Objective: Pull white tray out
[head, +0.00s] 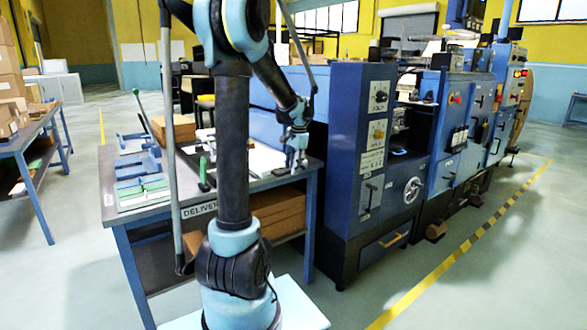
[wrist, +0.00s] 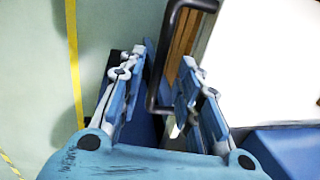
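The white tray (wrist: 268,58) fills the upper right of the wrist view as a flat pale surface. In the head view, a white flat surface (head: 262,160) lies on the delivery table, partly hidden behind my arm. A dark bar handle (wrist: 157,82) runs beside the tray's left edge in the wrist view. My gripper (wrist: 166,58) is open, with one finger on each side of the handle in that view. Whether either finger touches the handle cannot be told. In the head view, my gripper (head: 296,148) is over the table's right end.
The delivery table (head: 240,192) holds a blue and green fixture (head: 140,175) at left and cardboard (head: 280,208) on its lower shelf. A large blue machine (head: 345,150) stands close on the right. Open floor lies in front, with a yellow-black line (head: 455,262).

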